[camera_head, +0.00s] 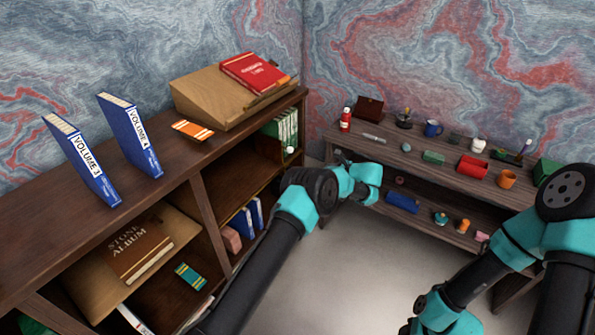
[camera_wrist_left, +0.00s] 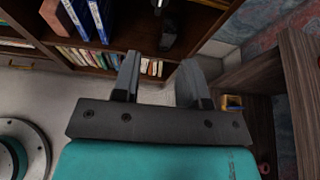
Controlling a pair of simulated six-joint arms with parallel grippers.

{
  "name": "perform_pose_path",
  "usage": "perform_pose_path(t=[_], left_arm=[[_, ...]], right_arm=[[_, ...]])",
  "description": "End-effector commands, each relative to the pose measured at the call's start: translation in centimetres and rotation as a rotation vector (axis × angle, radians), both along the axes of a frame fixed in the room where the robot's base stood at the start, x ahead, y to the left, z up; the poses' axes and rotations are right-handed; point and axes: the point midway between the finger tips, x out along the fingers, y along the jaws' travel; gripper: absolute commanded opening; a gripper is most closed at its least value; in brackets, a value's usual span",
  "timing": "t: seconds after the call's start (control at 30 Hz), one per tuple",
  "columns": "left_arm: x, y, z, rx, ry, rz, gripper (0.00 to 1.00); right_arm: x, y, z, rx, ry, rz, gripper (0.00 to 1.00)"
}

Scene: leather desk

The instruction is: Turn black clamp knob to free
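I cannot clearly pick out a black clamp knob in either view. A dark upright object (camera_wrist_left: 170,27) stands by the shelving at the top of the left wrist view; I cannot tell whether it is the clamp. My left gripper (camera_wrist_left: 160,62) is open, with its two grey fingers apart and nothing between them.
The bookcase (camera_head: 95,232) on the left holds upright blue volumes (camera_head: 128,137), a wooden slope (camera_head: 205,97) with a red book (camera_head: 252,72), and lower-shelf books. The desk (camera_head: 415,166) at right carries a blue mug (camera_head: 433,128), red tray (camera_head: 472,166) and orange cup (camera_head: 507,179). Floor between is clear.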

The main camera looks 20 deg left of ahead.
Motion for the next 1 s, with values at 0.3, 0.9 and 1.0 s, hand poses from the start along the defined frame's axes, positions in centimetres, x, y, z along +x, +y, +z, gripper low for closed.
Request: perform_pose_path(t=[0.3,0.9,1.0], left_arm=[[0.4,1.5,-0.7,-0.002,0.001,0.002,0.39],[3.2,10.2,-4.6,-0.003,0.001,0.003,0.39],[3.7,11.7,-5.2,-0.003,0.000,0.001,0.39]], right_arm=[[0.0,0.0,0.0,0.000,0.000,0.000,0.43],[0.0,0.0,0.0,0.000,0.000,0.000,0.43],[0.0,0.0,0.0,0.000,0.000,0.000,0.43]])
